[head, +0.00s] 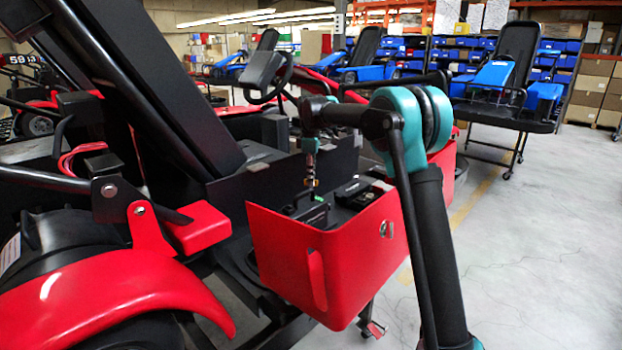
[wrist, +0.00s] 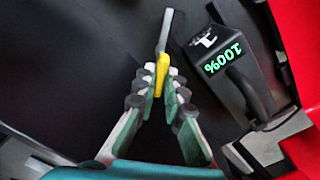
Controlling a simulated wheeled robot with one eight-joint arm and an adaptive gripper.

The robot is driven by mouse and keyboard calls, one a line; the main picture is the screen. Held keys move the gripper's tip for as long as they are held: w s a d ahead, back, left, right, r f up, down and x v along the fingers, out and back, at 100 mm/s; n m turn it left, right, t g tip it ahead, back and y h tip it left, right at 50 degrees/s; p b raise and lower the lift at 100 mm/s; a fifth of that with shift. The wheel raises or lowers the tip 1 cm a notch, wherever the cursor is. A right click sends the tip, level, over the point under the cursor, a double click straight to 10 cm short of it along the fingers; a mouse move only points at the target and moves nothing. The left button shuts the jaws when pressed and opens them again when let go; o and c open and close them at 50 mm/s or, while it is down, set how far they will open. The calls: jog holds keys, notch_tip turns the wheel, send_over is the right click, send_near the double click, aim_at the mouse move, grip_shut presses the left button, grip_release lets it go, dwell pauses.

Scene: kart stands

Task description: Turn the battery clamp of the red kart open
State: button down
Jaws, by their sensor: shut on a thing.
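The red kart fills the left and middle of the head view, with a red side panel (head: 300,255) around an open bay. In the wrist view, the battery clamp shows as a grey lever (wrist: 165,30) with a yellow part (wrist: 162,78). My gripper (wrist: 161,85) has its two fingers closed on the yellow part, and the grey end sticks out beyond the fingertips. In the head view my gripper (head: 311,185) points down into the bay. A black battery (wrist: 228,75) with a handle and a green 100% display sits to the right of the clamp, apart from my fingers.
The bay's red wall (wrist: 290,25) stands close on the right in the wrist view. A steering wheel (head: 268,85) and dark frame tubes are behind and left. Blue karts (head: 500,75) on stands are farther back. The grey floor (head: 550,230) at the right is clear.

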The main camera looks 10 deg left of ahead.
jog(key=n, duration=0.5)
jog(key=shift+n, duration=0.3)
jog(key=n, duration=0.5)
dwell(0.5)
jog(key=c, duration=1.6)
grip_release()
notch_tip(320, 180, up, 12)
